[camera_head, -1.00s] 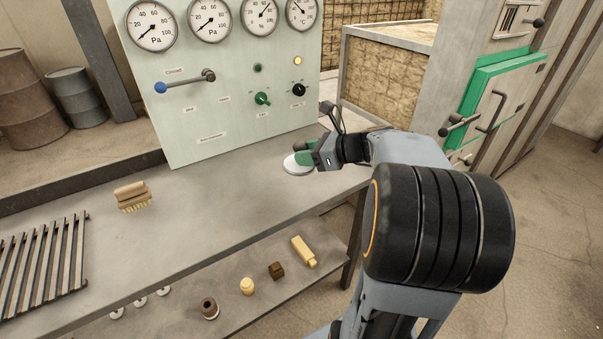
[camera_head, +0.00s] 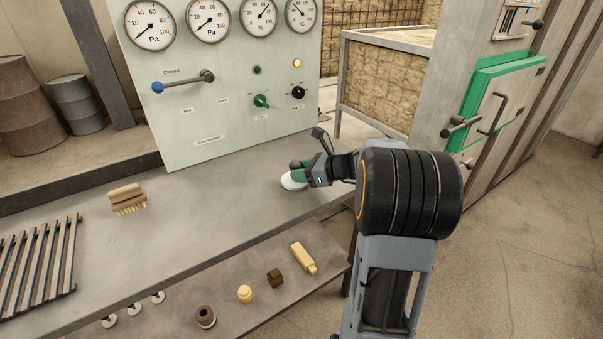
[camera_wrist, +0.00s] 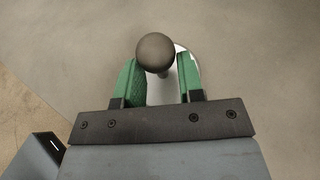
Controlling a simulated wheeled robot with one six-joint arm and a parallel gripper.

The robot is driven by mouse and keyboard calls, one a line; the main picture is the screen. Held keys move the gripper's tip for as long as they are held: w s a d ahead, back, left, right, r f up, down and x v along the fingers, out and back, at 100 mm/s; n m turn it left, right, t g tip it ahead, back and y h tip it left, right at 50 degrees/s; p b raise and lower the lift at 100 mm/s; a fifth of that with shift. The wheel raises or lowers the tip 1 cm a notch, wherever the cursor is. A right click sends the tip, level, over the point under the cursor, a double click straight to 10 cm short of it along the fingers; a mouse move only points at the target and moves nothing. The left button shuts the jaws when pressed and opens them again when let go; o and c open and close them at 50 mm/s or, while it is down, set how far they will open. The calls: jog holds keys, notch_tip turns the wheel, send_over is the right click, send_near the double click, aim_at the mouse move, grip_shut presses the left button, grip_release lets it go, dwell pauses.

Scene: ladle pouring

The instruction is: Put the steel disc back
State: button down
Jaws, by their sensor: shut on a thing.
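The steel disc (camera_head: 292,181) is pale and round with a dark round knob (camera_wrist: 155,50) on top. My gripper (camera_head: 303,172) is shut on it at the right end of the grey bench (camera_head: 215,220), in front of the panel. In the wrist view the green fingers of my gripper (camera_wrist: 161,80) stand on either side of the knob's stem, and the white rim of the disc (camera_wrist: 191,72) shows beside the right finger. The disc is at or just above the bench top; I cannot tell whether it touches.
A gauge panel (camera_head: 215,100) stands behind the bench. A brush (camera_head: 127,198) and a slatted rack (camera_head: 40,262) lie to the left. The lower shelf holds small white discs (camera_head: 134,309), a brown ring (camera_head: 205,317) and several blocks. The middle of the bench is clear.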

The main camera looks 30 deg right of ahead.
jog(key=shift+f, duration=0.1)
jog(key=c, duration=0.7)
grip_release()
jog(key=shift+c, duration=0.2)
